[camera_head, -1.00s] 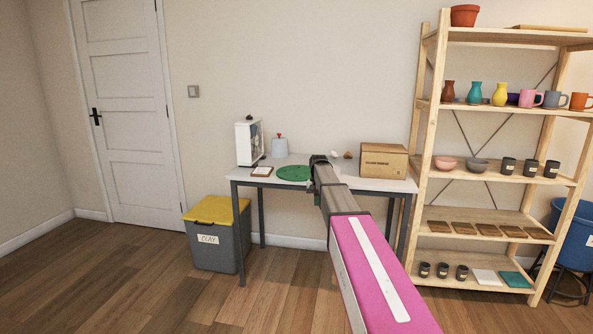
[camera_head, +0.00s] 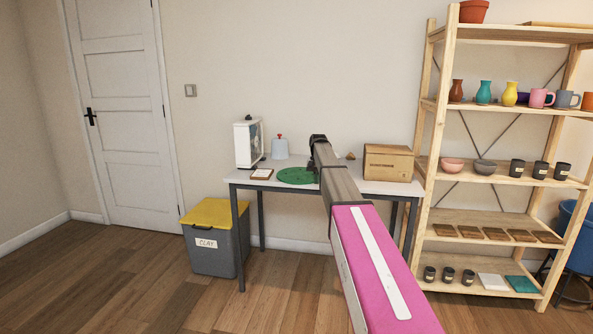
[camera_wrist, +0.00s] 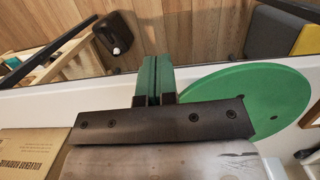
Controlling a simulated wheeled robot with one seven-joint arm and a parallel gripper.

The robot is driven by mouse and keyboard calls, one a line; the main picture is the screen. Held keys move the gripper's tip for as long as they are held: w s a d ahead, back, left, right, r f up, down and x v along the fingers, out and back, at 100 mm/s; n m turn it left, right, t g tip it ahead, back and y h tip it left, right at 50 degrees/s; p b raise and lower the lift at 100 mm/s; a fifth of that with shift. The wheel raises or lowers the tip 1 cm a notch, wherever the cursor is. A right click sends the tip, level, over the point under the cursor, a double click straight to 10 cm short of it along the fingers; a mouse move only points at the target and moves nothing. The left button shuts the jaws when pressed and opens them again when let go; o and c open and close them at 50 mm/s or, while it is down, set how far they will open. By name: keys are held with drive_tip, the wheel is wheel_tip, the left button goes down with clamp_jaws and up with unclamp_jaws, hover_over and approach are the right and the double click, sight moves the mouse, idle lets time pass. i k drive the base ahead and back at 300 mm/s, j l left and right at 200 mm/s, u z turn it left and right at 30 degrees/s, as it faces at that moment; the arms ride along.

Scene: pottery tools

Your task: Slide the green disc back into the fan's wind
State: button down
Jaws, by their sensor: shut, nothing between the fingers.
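The green disc (camera_head: 297,176) lies flat on the white-topped table (camera_head: 262,182), left of my arm's end. In the wrist view the disc (camera_wrist: 262,98) is just right of my gripper (camera_wrist: 153,62); its near-left part is hidden behind the gripper body. My gripper's two green fingers are shut together with nothing between them. They are beside the disc; I cannot tell whether they touch it. The white boxy fan (camera_head: 243,146) stands at the table's left end, its face turned to the right. In the head view my arm mostly hides my gripper.
A small framed card (camera_head: 261,174) lies between fan and disc. A pale blue-grey container (camera_head: 280,148) stands behind the disc. A cardboard box (camera_head: 388,163) sits at the table's right end. A clay bin (camera_head: 214,243) stands left of the table, a loaded shelf (camera_head: 437,160) right.

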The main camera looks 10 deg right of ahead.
sight(291, 175)
drive_tip(key=i, duration=1.3)
